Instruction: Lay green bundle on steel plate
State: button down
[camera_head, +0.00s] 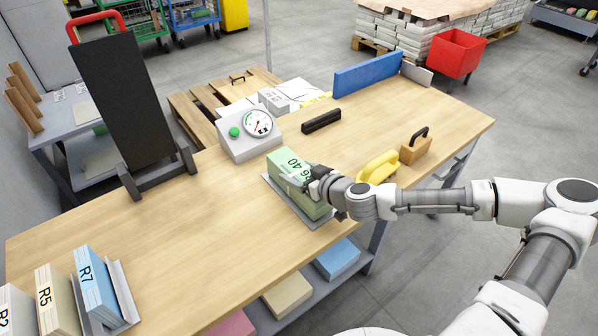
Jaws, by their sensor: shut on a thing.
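The green bundle (289,164) with black print on its top is at the front middle of the wooden table. My gripper (303,183) is shut on it from the right side. The steel plate (318,221) shows as a grey rim under and around the bundle, in front of the dial scale. The bundle appears upright and over the plate; I cannot tell whether its underside touches the plate. The far finger and part of the bundle's right side are hidden by my gripper and wrist.
A dial scale (250,135) stands just behind the bundle. A yellow tape dispenser (378,167) and a wooden block with black handle (415,147) lie right, near my arm. A black bar (321,121) lies behind. Labelled bundles (95,287) stand front left. The table's left middle is clear.

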grip_release()
jog(key=shift+f, duration=0.25)
jog(key=p+v, duration=1.2)
jog(key=v, duration=0.5)
jog(key=shift+s+d, duration=0.15)
jog(key=shift+d, duration=0.05)
jog(key=shift+r, duration=0.15)
